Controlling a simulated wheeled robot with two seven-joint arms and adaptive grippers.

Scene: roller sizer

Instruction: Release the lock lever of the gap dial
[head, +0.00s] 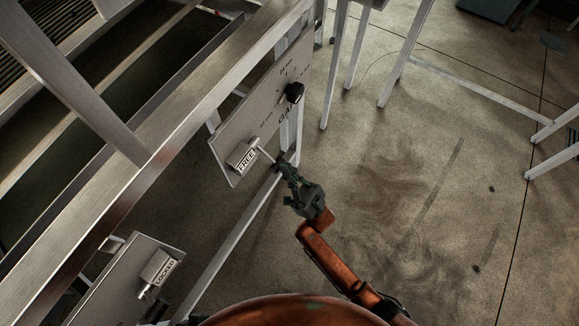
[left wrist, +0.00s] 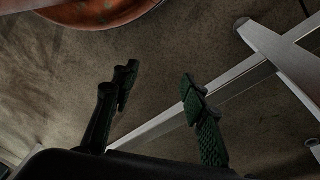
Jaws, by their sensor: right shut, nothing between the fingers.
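The gap dial's grey panel (head: 226,128) hangs on the machine frame, with a black knob (head: 295,92) and scale marks at its upper right. The lock block at its lower left carries a label (head: 247,160) reading FREE. A thin, pale lever (head: 266,153) sticks out from the block toward my right gripper. My right gripper (head: 281,166) is shut and empty, with its tips close to the lever's end; I cannot tell if they touch. My left gripper (left wrist: 158,80) shows in the left wrist view, open and empty, its fingers well apart.
A second grey panel (head: 117,285) at the lower left has a lock block labelled LOCKED (head: 165,272). A thick metal beam (head: 110,195) runs diagonally beside the panels. Frame legs stand behind my right gripper and at the top. The concrete floor (head: 400,180) to the right is mostly clear.

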